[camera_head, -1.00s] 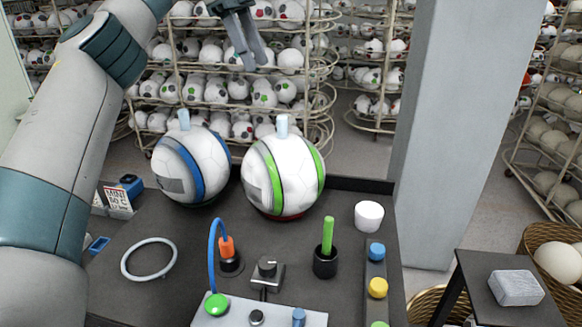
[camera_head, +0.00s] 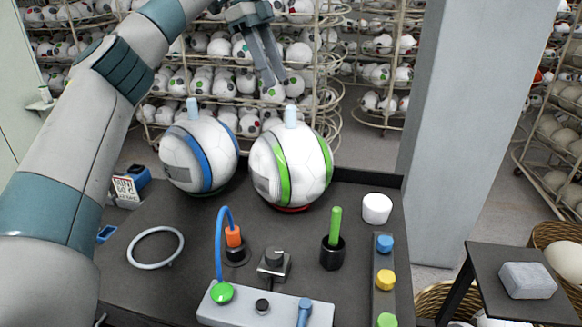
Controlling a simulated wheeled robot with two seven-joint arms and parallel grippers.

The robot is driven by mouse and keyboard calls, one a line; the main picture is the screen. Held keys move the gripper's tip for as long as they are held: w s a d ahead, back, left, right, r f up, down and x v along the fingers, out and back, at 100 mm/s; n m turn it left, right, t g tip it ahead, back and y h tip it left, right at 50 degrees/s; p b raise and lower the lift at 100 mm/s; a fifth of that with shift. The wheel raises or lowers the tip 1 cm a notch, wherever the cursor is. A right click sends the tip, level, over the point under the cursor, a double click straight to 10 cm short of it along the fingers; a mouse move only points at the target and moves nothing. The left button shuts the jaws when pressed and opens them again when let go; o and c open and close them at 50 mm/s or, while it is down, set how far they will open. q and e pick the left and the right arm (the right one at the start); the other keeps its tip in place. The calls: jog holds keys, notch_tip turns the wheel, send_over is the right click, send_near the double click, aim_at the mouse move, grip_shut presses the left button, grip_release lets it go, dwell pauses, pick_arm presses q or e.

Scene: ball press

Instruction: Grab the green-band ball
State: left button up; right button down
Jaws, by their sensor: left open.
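The green-band ball (camera_head: 306,169) is white with green stripes and a pale peg on top. It rests on a reddish base on the dark table, right of the blue-band ball (camera_head: 184,160). My left gripper (camera_head: 272,82) comes in from the top with its fingers pointing down. It is open and empty, above and slightly left of the green-band ball's peg (camera_head: 290,116), apart from it in the picture. My right gripper is not in view.
On the dark table (camera_head: 160,290) are a white ring (camera_head: 157,229), a control panel (camera_head: 250,312) with a blue cable, a green stick in a black holder (camera_head: 332,254), a white cup (camera_head: 377,208) and coloured buttons (camera_head: 385,279). A grey pillar (camera_head: 455,130) stands right.

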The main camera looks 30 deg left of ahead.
aim_at(288, 106)
pick_arm(q)
jog(key=shift+p+x, duration=0.45)
jog(key=shift+x, duration=2.5)
jog(key=shift+w+d+f+p, duration=0.1)
jog(key=shift+d+f+p, duration=0.15)
jog(key=shift+f+p, duration=0.25)
jog(key=p+x, duration=0.1)
jog(key=x, duration=0.2)
jog(key=shift+w+p, duration=0.15)
jog(key=shift+p, duration=0.15)
jog(key=shift+d+f, duration=0.15)
jog(key=shift+f, duration=0.35)
